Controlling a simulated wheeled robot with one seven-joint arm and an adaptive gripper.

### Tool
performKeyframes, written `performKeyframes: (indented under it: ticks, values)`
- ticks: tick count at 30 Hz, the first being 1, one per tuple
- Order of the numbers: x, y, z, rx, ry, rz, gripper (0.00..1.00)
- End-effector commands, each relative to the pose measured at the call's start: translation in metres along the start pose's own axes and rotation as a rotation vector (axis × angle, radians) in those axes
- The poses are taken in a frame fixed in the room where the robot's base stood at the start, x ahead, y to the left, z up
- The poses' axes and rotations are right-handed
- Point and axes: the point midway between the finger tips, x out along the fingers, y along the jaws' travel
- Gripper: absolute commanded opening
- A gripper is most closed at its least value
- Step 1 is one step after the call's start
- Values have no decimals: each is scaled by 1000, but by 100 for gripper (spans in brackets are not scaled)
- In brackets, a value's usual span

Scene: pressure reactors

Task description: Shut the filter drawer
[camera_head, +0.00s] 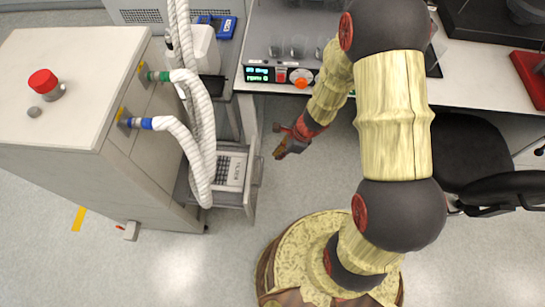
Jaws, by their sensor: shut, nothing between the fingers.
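The filter drawer (251,192) stands pulled out from the lower right side of the large beige cabinet (85,95). Inside it lies a pale, grid-topped filter block (231,170) with small lettering. White corrugated hoses hang in front of part of the drawer and hide its left portion. My gripper (279,152) is shut and empty. It appears just to the right of the drawer's front panel, pointing down and left; a small gap shows between them in the picture. I cannot tell its exact height relative to the drawer.
Thick white hoses (188,128) run from the cabinet's blue and green fittings. A bench (262,25) with glassware and a red-knobbed display unit (282,75) stands behind my arm. A black chair (475,165) is at right. Floor in front of the drawer is clear, up to my base.

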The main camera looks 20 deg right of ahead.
Motion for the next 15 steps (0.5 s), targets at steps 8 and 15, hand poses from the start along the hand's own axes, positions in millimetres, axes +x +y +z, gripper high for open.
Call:
performKeyframes:
  ticks: [8,15]
  values:
    - [57,2,-2,-4,0,4,0]
    - [96,1,5,-9,0,2,0]
